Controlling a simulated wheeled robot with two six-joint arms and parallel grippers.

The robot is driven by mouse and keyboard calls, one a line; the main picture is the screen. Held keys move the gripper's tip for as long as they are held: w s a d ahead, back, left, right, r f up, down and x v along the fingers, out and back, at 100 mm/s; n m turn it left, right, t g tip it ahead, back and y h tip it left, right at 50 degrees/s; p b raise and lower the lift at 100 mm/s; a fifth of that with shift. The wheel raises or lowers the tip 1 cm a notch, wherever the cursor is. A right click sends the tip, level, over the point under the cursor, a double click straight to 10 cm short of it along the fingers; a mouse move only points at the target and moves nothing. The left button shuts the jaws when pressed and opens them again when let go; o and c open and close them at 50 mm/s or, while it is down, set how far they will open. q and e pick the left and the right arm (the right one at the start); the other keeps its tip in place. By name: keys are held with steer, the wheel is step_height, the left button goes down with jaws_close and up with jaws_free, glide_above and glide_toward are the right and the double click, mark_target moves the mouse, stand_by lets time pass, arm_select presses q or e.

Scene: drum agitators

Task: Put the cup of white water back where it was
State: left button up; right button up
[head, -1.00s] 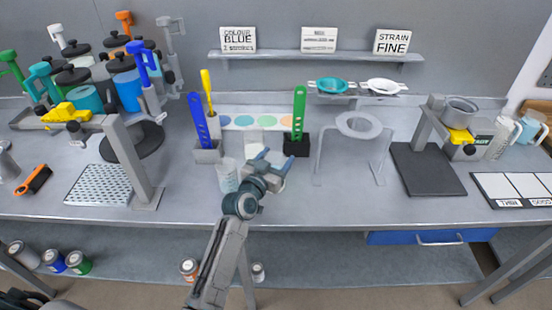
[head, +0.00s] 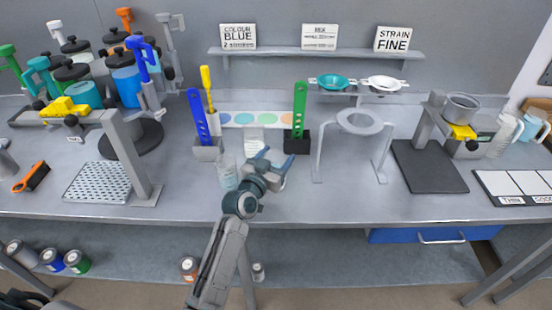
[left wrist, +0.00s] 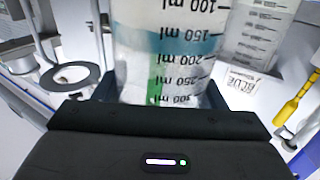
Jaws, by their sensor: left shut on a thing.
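My left gripper (head: 275,157) is above the front middle of the bench. In the left wrist view it is shut on a clear graduated cup (left wrist: 165,20), which fills the space between the fingers. A pale bluish-white band shows across the cup, and green shows through it. In the head view the held cup is hard to make out. Another graduated cup (left wrist: 258,30) shows beside the held one in the wrist view. My right gripper is not in view.
A blue paddle (head: 198,115) and a green paddle (head: 300,108) stand in holders behind the gripper, with a strip of colour swatches (head: 240,119) between them. A ring stand (head: 318,150) is on the right. Bare bench lies between the gripper and the stand.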

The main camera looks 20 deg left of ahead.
arm_select(q)
steer(key=shift+s+d+f, duration=0.1)
steer(key=shift+s+f, duration=0.05)
steer(key=shift+f, duration=0.65)
steer(key=o, duration=1.7)
steer(key=shift+f, duration=0.1)
steer(key=shift+c, duration=0.2)
steer(key=shift+s, duration=0.1)
steer(key=shift+s+f, duration=0.1)
steer(key=shift+f, duration=0.05)
steer(key=s+b, duration=0.1)
steer(key=s, duration=0.2)
steer(key=s+a+r+b, duration=0.1)
steer(key=s, duration=0.2)
steer(key=s+a, duration=0.1)
steer(key=s, duration=0.2)
steer(key=shift+s+a+r+b, duration=0.2)
steer(key=shift+s+b, duration=0.05)
steer(key=shift+b, duration=0.15)
steer(key=shift+s+d+r, duration=0.1)
steer(key=shift+s+r, duration=0.05)
steer(key=shift+s, duration=0.2)
